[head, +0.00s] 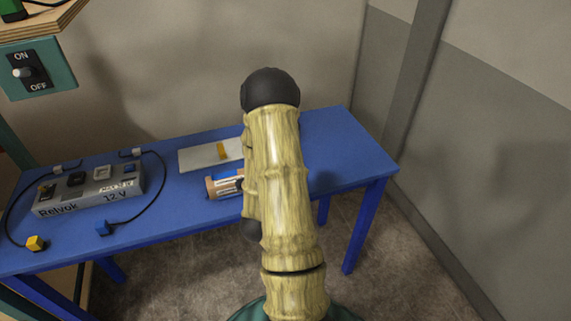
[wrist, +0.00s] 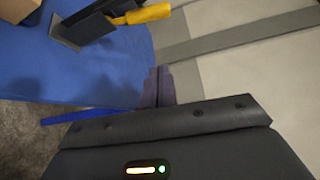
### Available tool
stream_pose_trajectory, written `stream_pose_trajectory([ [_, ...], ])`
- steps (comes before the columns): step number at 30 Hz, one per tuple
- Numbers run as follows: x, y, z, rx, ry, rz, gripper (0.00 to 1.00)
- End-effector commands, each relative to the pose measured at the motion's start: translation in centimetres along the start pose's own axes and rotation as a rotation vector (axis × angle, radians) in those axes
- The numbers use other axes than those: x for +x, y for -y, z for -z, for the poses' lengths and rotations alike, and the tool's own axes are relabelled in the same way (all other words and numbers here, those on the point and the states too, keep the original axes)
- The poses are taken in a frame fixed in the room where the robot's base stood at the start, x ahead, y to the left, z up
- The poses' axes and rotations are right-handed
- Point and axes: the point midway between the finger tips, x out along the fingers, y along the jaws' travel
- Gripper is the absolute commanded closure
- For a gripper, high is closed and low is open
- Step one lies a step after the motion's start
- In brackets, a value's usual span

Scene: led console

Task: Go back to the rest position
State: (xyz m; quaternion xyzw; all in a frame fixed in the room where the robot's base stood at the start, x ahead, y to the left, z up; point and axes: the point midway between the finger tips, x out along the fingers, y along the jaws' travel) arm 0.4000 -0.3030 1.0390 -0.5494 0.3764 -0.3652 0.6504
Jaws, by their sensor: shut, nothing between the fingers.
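My arm rises through the middle of the head view and hides my gripper there. In the wrist view my gripper (wrist: 158,87) shows as two dark purple fingers close together, shut and empty. They are seen against the edge of the blue table and the pale wall, apart from any object. A black object with a yellow handle (wrist: 148,13) is at the top left of the wrist view, on a grey plate.
The blue table (head: 340,150) bears a grey 12 V box (head: 90,190) with cables ending in yellow (head: 35,243) and blue (head: 103,228) plugs. A white plate (head: 198,158) and a blue-and-tan object (head: 224,184) lie beside my arm. An ON/OFF switch (head: 22,73) is at upper left. The table's right end is clear.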

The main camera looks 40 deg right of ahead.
Motion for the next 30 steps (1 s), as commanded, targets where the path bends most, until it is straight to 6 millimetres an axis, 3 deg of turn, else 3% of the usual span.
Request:
stream_pose_trajectory([
  [23,-0.6,-0.1,-0.8,-0.015,0.020,-0.015,1.00],
  [26,-0.8,-0.2,-1.9,-0.063,0.055,-0.059,1.00],
  [30,-1.8,-0.8,-5.1,-0.200,0.161,-0.167,1.00],
])
